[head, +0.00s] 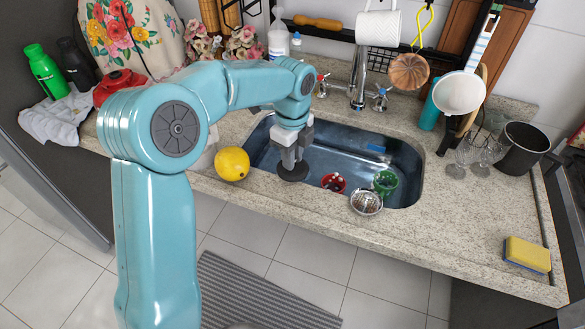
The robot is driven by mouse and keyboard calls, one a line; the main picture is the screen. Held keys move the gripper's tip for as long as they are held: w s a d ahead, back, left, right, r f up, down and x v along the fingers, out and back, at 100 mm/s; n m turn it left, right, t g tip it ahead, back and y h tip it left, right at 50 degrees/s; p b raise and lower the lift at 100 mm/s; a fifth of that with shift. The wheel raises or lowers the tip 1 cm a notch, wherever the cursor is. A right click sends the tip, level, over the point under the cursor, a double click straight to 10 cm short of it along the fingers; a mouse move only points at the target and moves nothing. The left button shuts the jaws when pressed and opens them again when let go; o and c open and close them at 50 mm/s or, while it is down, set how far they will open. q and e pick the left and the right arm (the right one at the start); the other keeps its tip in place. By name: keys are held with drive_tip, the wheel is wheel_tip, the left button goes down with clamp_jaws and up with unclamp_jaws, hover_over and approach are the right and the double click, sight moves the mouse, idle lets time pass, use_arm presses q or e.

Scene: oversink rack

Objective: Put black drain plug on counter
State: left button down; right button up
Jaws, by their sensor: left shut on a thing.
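My left gripper (292,163) is over the left part of the sink (405,150), pointing down. It is shut on the black drain plug (293,173), a dark round disc below the fingertips near the sink's front edge. I cannot tell whether the plug touches the sink. The speckled stone counter (440,225) surrounds the sink, with a wide strip in front and to the right. My right gripper is not in view.
A red item (333,182), a green cup (385,182) and a metal strainer (366,201) are near the sink's front right. Glasses, a black pot (521,148) and a sponge (527,254) stand farther right.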

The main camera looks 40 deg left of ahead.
use_arm(q)
drive_tip(key=shift+f, duration=2.2)
drive_tip(key=shift+f, duration=0.15)
drive_tip(key=c, duration=1)
unclamp_jaws()
wheel_tip(320, 180, up, 12)
drive_tip(key=shift+r+p, duration=0.2)
drive_tip(key=shift+p, duration=0.1)
